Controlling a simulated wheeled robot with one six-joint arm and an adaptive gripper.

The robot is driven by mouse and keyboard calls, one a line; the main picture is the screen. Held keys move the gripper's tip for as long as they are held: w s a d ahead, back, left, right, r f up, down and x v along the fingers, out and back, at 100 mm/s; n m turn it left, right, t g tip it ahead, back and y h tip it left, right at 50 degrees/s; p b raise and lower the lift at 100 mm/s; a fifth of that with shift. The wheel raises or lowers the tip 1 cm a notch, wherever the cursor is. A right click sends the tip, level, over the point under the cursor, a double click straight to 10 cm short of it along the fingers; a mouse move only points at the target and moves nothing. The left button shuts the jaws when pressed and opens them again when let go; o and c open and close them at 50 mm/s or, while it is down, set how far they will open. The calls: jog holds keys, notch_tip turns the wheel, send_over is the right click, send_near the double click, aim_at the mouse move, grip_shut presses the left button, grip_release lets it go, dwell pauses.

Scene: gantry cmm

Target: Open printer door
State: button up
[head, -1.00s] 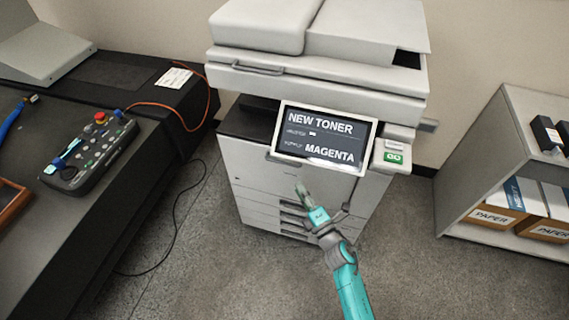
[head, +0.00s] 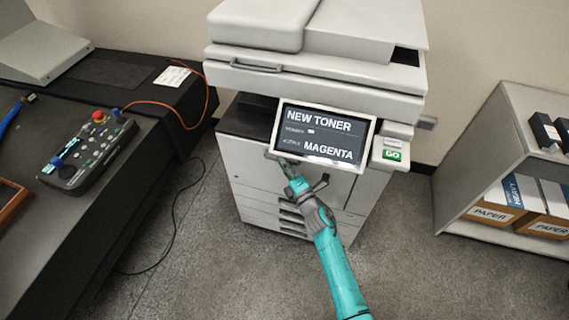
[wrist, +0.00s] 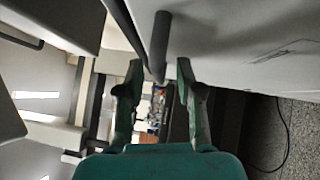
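The printer (head: 315,60) is a large white machine with a tilted screen reading NEW TONER and MAGENTA. Its door (head: 245,172) is the pale front panel below the screen, above the drawers, and looks shut. My gripper (head: 286,163) is at the upper part of this door, just under the screen's lower left corner. In the wrist view, my gripper (wrist: 160,68) is open, its two green fingers apart. A dark grey handle bar (wrist: 160,42) on a pale panel reaches down toward the gap between the fingertips. I cannot tell whether they touch it.
A dark bench (head: 110,190) with a control pendant (head: 88,145) stands on the left. A shelf (head: 480,190) with paper boxes stands on the right. A black cable (head: 175,215) lies on the floor by the bench. The floor before the printer is otherwise clear.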

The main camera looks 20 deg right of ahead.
grip_shut()
jog(key=shift+s, duration=0.1)
